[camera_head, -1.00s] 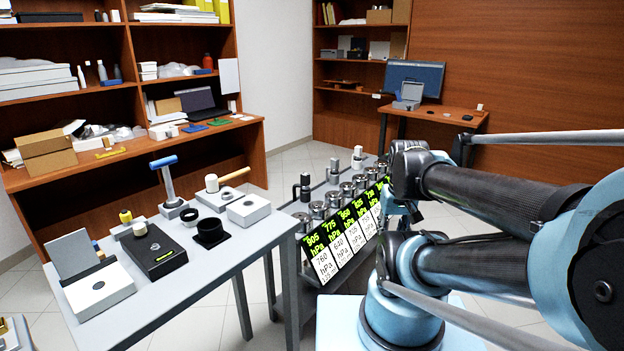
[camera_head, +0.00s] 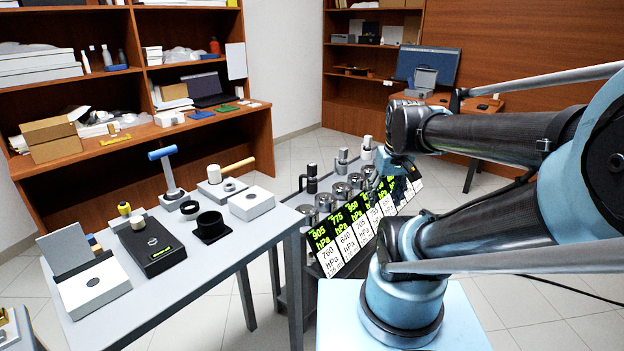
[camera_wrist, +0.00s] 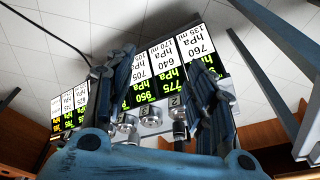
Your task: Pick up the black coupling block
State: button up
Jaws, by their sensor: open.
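The black coupling block (camera_head: 211,234), a square black base with a round open collar on top, appears to be the one standing on the grey table at the left in the head view. It sits near the table's right side, in front of a white box with a round opening (camera_head: 251,204). My gripper (camera_wrist: 162,78) is open, with two dark ribbed fingers apart and nothing seen between them. In the head view my gripper is partly hidden below my arm, over the row of pressure signs, well right of the block. The block is not seen in the wrist view.
The grey table (camera_head: 190,292) also holds a black ring (camera_head: 189,208), a blue-handled post (camera_head: 168,171), a mallet and a black box (camera_head: 151,247). A rack of metal cylinders with pressure signs (camera_head: 334,243) stands right of the table, near my arm. Wooden shelves line the back.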

jog(key=w+a+r+n+y, duration=0.15)
jog(key=w+a+r, duration=0.25)
jog(key=w, duration=0.5)
jog(key=w+a+r+n, duration=0.3)
jog(key=w+a+r, duration=0.1)
jog(key=w, duration=0.4)
jog(key=n+y, duration=0.2)
jog(key=n, duration=0.2)
send_near(312, 164)
jog(key=shift+h, duration=0.25)
jog(key=x, duration=0.4)
jog(key=shift+w+a+f, duration=0.15)
jog(key=shift+a+f, duration=0.1)
jog(key=shift+a, duration=0.15)
jog(key=shift+s+x, duration=0.2)
jog(key=shift+x, duration=0.7)
jog(key=shift+s+x, duration=0.2)
jog(key=shift+x, duration=1.7)
jog(key=shift+w+d, duration=0.15)
grip_shut()
